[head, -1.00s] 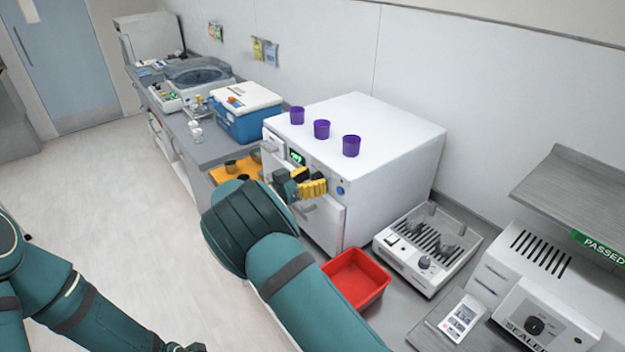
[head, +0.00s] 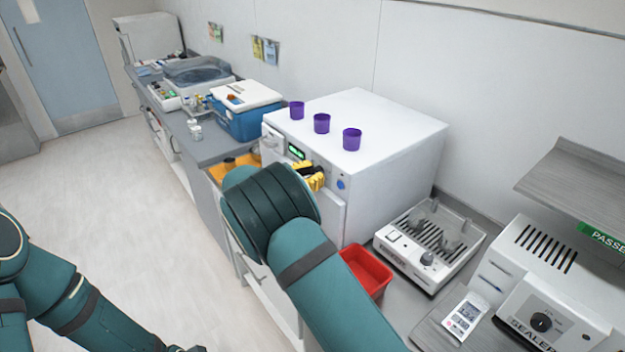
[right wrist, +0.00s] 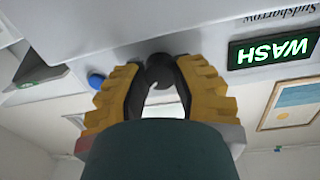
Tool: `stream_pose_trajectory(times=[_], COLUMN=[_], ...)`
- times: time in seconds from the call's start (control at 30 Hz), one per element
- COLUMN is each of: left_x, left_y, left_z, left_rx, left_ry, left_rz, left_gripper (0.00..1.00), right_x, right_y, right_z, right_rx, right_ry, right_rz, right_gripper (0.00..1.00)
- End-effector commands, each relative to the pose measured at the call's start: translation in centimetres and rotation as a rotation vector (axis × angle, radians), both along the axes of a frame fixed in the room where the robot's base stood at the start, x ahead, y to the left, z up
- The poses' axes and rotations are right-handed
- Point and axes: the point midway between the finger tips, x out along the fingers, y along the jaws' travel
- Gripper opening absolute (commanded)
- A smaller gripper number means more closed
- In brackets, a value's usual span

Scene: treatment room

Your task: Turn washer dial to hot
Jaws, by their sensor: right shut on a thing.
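The washer (head: 390,140) is a white box on the counter, with a small green display (head: 296,152) and a blue button (head: 341,184) on its front. The display reads WASH, upside down, in the right wrist view (right wrist: 272,52). My right gripper (head: 314,176) is at the washer's front panel, between display and button. In the right wrist view its yellow fingers (right wrist: 160,84) are shut on the dark round dial (right wrist: 160,68). The dial is hidden in the head view, and its setting marks cannot be read. Only a dark bit at my left arm's end shows at the bottom edge.
Three purple cups (head: 321,123) stand on the washer. A red bin (head: 368,270) and a white device with a clear cover (head: 430,245) are to the right. A blue cooler (head: 245,118) and an orange mat (head: 232,168) are to the left. The floor at left is clear.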

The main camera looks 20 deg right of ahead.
Motion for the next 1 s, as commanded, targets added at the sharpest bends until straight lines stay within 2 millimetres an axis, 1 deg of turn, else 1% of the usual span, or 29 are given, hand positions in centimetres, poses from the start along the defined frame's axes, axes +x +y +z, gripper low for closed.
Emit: stream_pose_trajectory(times=[0.03,0.1,0.4,0.7,1.0], left_x=[0.0,0.0,0.0,0.0,0.1], left_y=[0.0,0.0,-0.2,-0.2,-0.2], left_z=[-0.8,-1.3,-3.1,-3.7,-3.7], left_rx=[0.001,0.002,0.006,0.007,0.007], left_ry=[0.0,0.0,0.002,0.002,0.002], left_rz=[0.0,0.0,0.0,0.0,0.0], left_gripper=[0.0,0.0,0.0,0.0,0.0], right_x=[0.1,0.0,0.0,0.0,0.1], right_y=[-0.1,-0.1,-0.1,-0.1,-0.1], right_z=[-0.2,-0.2,-0.1,0.1,0.2], right_rx=[0.016,0.034,0.101,0.13,0.132], right_ry=[-0.035,-0.082,-0.248,-0.318,-0.325], right_rz=[0.001,0.0,0.001,0.001,0.001], right_gripper=[0.0,0.0,0.0,0.0,0.0])
